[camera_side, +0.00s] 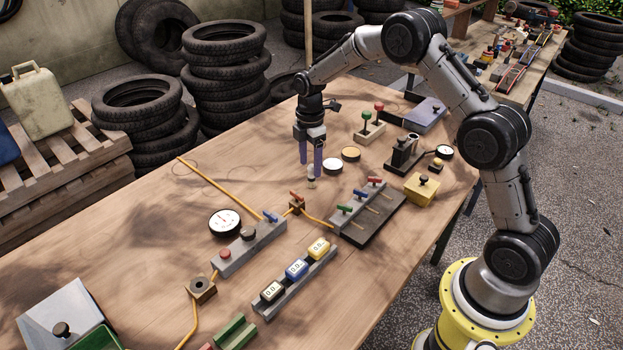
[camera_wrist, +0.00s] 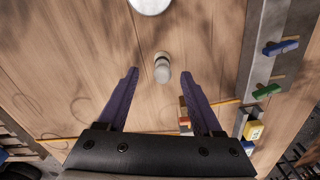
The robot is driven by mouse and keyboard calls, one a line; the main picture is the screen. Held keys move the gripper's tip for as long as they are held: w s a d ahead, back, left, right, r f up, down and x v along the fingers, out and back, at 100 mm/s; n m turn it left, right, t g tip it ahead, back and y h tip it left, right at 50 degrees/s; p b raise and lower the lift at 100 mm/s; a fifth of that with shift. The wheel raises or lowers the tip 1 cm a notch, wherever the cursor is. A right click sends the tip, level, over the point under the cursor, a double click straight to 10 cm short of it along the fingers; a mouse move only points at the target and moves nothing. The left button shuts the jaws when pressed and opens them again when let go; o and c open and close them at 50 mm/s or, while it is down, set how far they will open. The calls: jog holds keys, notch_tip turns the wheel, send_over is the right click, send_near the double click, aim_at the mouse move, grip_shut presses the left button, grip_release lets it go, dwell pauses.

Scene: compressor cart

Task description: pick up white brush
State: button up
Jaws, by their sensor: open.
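A small pale upright piece, which looks like the white brush (camera_side: 310,179), stands on the wooden table just below my gripper (camera_side: 311,170). In the wrist view the white brush (camera_wrist: 162,70) shows as a short whitish cylinder with a grey band. My gripper points down with its two purple fingers apart and nothing held between them. In the wrist view the brush appears between the fingertips of my gripper (camera_wrist: 160,74), toward their far end. Whether the tips reach down to its height I cannot tell.
A white disc (camera_side: 332,166) and a yellow-tan disc (camera_side: 351,153) lie close by. A grey block with coloured levers (camera_side: 357,208) is to the right. A yellow hose (camera_side: 222,185) and a dial gauge (camera_side: 224,222) are to the left.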

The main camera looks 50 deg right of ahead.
aim_at(311, 180)
jog(key=f, duration=0.4)
jog(key=shift+s+f, duration=0.2)
jog(key=shift+f, duration=0.2)
grip_shut()
